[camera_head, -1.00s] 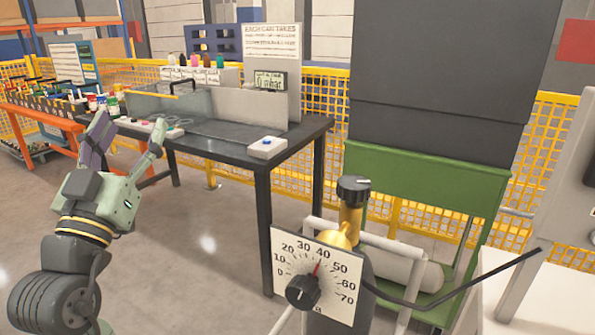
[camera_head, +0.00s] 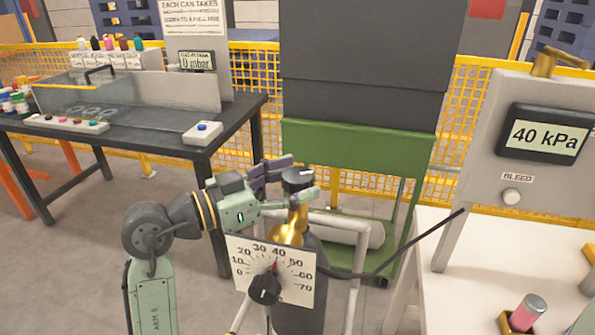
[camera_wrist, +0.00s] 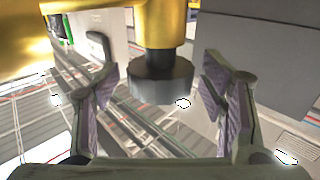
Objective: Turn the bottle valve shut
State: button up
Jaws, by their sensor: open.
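The bottle valve is a brass body (camera_head: 292,228) with a dark ribbed knob (camera_head: 297,180) on top of a dark bottle (camera_head: 300,300). My gripper (camera_head: 285,183) is at the knob, its fingers pointing right. In the wrist view the dark knob (camera_wrist: 161,78) lies between the two open, purple-padded fingers of my gripper (camera_wrist: 165,95), with a visible gap on each side. The brass body (camera_wrist: 165,20) shows at the top of that view. The gauge plate (camera_head: 300,262) in front of the bottle has a dark knob (camera_head: 264,289) and a red needle near 40.
A dark hose (camera_head: 400,250) runs between the panel and the bottle area. A black workbench (camera_head: 130,140) is at left; a green stand (camera_head: 360,150) is behind the bottle.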

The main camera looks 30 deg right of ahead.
jog(key=shift+d, duration=0.5)
jog(key=c, duration=1.2)
